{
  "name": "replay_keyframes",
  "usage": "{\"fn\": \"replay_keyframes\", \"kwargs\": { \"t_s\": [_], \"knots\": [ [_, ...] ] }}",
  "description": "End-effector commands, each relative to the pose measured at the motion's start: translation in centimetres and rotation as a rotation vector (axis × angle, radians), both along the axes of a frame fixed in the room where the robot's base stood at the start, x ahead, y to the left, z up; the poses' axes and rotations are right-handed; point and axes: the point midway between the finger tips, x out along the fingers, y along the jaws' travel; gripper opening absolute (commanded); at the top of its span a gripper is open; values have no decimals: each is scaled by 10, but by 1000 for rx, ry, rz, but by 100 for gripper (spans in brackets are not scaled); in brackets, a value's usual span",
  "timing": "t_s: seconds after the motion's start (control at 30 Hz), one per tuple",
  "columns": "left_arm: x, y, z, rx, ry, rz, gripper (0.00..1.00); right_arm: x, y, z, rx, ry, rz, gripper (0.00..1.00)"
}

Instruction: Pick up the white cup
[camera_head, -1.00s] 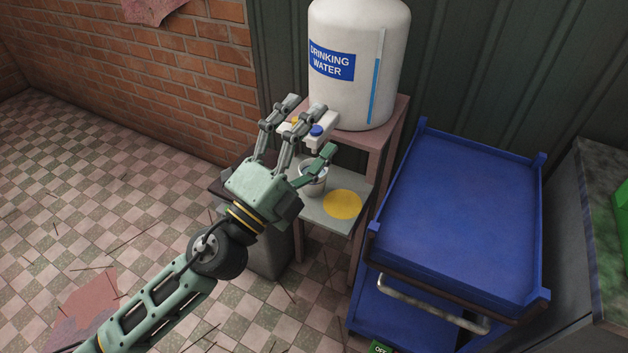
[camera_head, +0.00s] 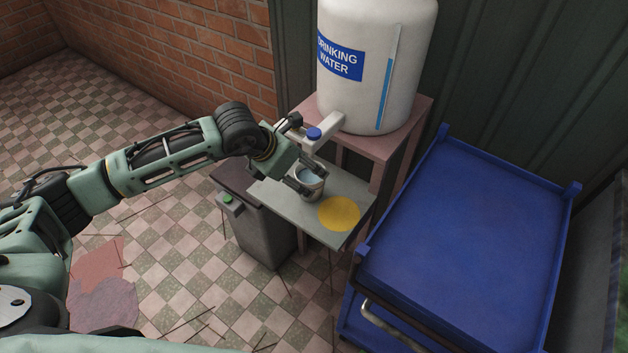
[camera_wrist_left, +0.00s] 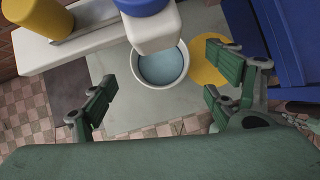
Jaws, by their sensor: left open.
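The white cup (camera_head: 311,186) stands upright on a grey shelf (camera_head: 284,204) below the spout of the water dispenser. Bluish water shows inside it. In the left wrist view the cup (camera_wrist_left: 161,82) is ahead of my left gripper (camera_wrist_left: 158,95), partly covered by the white tap (camera_wrist_left: 153,30). My left gripper (camera_head: 302,176) is open, its fingers spread wide, close to the cup on its left side in the head view. Whether a finger touches the cup is hard to tell. My right gripper is not in view.
A white drinking-water tank (camera_head: 365,85) stands on a reddish stand (camera_head: 398,119), its blue-knobbed tap above the cup. A yellow disc (camera_head: 339,213) lies on the shelf. A grey bin (camera_head: 262,232) is below left, and a blue cart (camera_head: 468,240) stands right.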

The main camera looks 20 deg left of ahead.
Motion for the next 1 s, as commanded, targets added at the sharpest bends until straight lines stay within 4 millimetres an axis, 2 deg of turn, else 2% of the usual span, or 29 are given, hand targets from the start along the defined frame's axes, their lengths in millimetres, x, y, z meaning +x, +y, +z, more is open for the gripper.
{"fn": "replay_keyframes", "kwargs": {
  "t_s": [0.03,0.1,0.2,0.3,0.4,0.53,0.67,1.0],
  "knots": [
    [2,-2,-4,-2,2,-2,80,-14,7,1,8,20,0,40],
    [5,-4,-12,-2,2,-1,80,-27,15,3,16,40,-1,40],
    [11,-7,-26,-3,4,0,80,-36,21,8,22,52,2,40],
    [18,-11,-39,-4,2,-3,80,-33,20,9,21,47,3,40],
    [22,-13,-46,-4,0,-2,80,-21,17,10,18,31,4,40],
    [23,-14,-48,-4,-1,-3,80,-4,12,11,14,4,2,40],
    [23,-13,-48,-5,-1,-4,80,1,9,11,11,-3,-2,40],
    [23,-13,-48,-5,0,-3,50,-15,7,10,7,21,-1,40]
  ]
}}
